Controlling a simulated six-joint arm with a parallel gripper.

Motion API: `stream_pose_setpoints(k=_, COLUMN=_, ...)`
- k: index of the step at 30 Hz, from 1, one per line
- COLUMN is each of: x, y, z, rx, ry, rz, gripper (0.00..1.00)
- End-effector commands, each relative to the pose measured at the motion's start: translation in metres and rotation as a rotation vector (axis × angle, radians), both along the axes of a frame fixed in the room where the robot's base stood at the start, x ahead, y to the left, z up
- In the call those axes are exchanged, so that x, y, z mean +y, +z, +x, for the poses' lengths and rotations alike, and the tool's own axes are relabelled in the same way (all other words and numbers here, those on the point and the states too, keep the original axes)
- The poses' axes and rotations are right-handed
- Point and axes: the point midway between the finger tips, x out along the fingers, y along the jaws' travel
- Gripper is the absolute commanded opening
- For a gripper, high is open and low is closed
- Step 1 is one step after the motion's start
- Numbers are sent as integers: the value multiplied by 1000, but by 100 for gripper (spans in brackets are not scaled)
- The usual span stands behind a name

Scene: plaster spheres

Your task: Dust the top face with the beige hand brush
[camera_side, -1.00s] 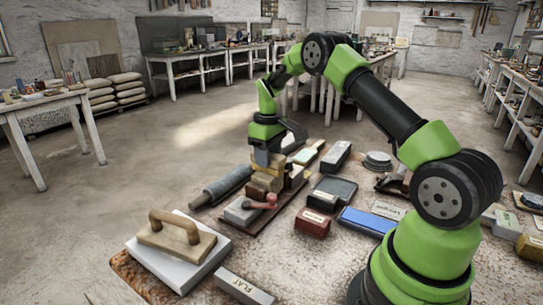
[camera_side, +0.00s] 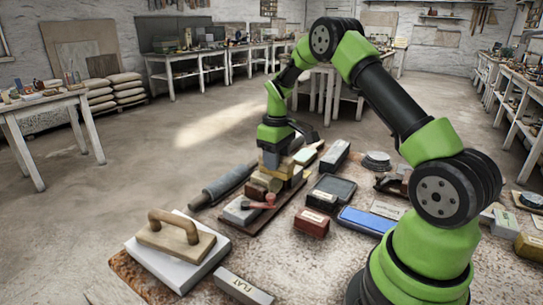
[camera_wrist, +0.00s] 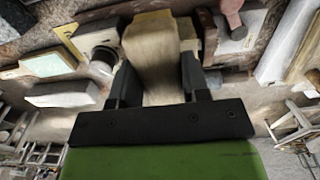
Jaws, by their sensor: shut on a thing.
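My gripper (camera_side: 271,158) is low over the middle of the bench, pointing down. In the wrist view its two dark fingers (camera_wrist: 156,88) are shut on a beige block-like piece (camera_wrist: 152,50), which I take to be the hand brush. The piece extends away from the fingers, and its far end lies over the work. In the side view the gripper and neighbouring tan blocks (camera_side: 259,190) crowd together, so the brush is hard to pick out. The top face under it is mostly hidden, and I cannot tell whether the brush touches it.
A grey block (camera_side: 240,211) and a red-handled tool (camera_side: 262,204) lie just in front. A dark roller (camera_side: 222,186) is to the left. A wooden-handled float (camera_side: 176,235) sits on a white slab. A red box (camera_side: 312,223) and blue box (camera_side: 366,220) lie to the right.

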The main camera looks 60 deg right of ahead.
Motion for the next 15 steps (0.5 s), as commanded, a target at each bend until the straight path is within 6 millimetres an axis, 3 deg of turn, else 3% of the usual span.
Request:
stream_pose_setpoints(k=6, x=0, y=0, z=-10, rx=0, ry=1, rz=-1, gripper=23)
stream_pose_setpoints(k=15, x=0, y=-1, z=-4, rx=-3, ry=2, rz=-2, gripper=23)
